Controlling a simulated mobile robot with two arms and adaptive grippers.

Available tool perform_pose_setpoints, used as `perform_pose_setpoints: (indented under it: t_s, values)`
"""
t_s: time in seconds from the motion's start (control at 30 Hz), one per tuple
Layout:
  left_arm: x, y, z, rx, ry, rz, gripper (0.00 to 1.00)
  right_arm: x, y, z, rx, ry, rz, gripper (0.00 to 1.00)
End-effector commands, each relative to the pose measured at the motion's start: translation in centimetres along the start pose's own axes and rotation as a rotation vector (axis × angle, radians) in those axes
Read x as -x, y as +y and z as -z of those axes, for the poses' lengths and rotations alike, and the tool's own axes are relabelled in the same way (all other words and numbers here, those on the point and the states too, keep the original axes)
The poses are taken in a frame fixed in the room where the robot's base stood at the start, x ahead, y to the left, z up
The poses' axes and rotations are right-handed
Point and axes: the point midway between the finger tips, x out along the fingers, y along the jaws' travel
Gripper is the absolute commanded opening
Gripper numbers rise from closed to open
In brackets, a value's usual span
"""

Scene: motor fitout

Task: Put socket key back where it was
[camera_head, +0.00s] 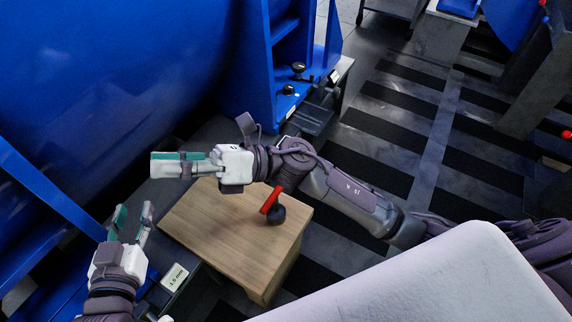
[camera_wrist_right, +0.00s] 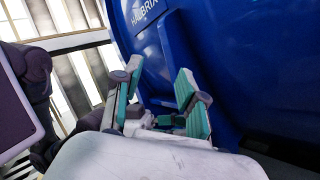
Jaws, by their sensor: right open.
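A red and black tool (camera_head: 271,204), which looks like the socket key, stands on a wooden box top (camera_head: 215,222) in the head view. Its red part is tilted above a round black part. My right gripper (camera_head: 162,165) is above the far left edge of the wooden top, to the left of the tool and apart from it. It is open, and its two green-padded fingers (camera_wrist_right: 157,102) are spread in the right wrist view. My left gripper (camera_head: 133,214) is lower left, off the wooden top, with its fingers apart and nothing seen between them.
A large blue machine (camera_head: 130,60) fills the upper left, with a blue frame (camera_head: 268,70) beside it. Striped dark floor (camera_head: 400,100) is open to the upper right.

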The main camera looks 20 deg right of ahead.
Motion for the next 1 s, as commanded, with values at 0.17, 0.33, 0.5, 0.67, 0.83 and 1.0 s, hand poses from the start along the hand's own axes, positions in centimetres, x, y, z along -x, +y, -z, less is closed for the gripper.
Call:
perform_pose_setpoints:
  t_s: [0.17, 0.33, 0.5, 0.67, 0.83, 1.0]
  values:
    - [0.0, 0.0, 0.0, 0.000, 0.001, 0.001, 0.40, 7.9, -1.6, -6.8, -0.881, -0.808, 0.086, 0.41]
    - [0.0, 0.0, 0.1, 0.000, 0.001, 0.000, 0.40, 17.5, -4.3, -3.1, -1.556, -1.365, 0.084, 0.41]
    - [0.0, 0.0, 0.1, 0.000, 0.002, 0.000, 0.40, 21.4, -4.4, 1.3, -1.882, -1.634, 0.068, 0.41]
    - [0.0, 0.0, 0.1, 0.000, 0.002, 0.000, 0.40, 21.9, -4.3, 2.2, -1.941, -1.682, 0.064, 0.41]
    - [0.0, 0.0, 0.1, 0.001, 0.002, 0.000, 0.40, 21.9, -4.3, 2.2, -1.937, -1.678, 0.066, 0.41]
    - [0.0, 0.0, 0.1, 0.001, 0.002, 0.000, 0.40, 21.9, -4.3, 2.2, -1.936, -1.676, 0.067, 0.41]
